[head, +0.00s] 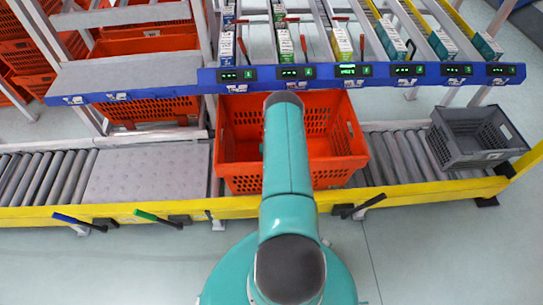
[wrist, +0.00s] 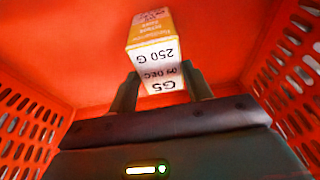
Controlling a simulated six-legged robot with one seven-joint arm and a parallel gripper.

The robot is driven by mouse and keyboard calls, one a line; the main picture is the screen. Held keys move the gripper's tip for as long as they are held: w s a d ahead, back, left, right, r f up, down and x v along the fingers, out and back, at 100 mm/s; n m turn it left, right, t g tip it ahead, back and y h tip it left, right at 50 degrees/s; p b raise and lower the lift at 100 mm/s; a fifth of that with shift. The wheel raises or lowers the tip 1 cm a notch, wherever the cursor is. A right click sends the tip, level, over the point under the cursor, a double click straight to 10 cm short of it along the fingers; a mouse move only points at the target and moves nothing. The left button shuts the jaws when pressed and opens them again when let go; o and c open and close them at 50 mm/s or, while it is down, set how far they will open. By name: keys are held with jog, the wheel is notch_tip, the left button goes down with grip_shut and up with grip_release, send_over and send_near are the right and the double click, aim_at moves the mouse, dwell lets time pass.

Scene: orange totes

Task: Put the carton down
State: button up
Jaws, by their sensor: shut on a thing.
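The carton (wrist: 155,48) is a small box in yellow and white with dark printing, "250 G" among it. It shows in the wrist view between the two fingers of my gripper (wrist: 161,84), which is shut on it. Orange tote walls and a plain orange surface surround it, so my gripper is inside the orange tote (head: 340,145). I cannot tell whether the carton touches the tote floor. In the head view my arm covers the middle of the tote and hides my gripper and the carton.
The orange tote stands on a roller conveyor (head: 400,160) with a yellow front rail (head: 420,192). A grey crate (head: 470,140) stands to its right. Above runs a blue shelf rail (head: 430,78) with lit displays, and several cartons stand in lanes behind it. A flat plate lies left on the conveyor.

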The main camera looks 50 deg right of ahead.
jog(key=shift+f, duration=0.25)
jog(key=o, duration=1.1)
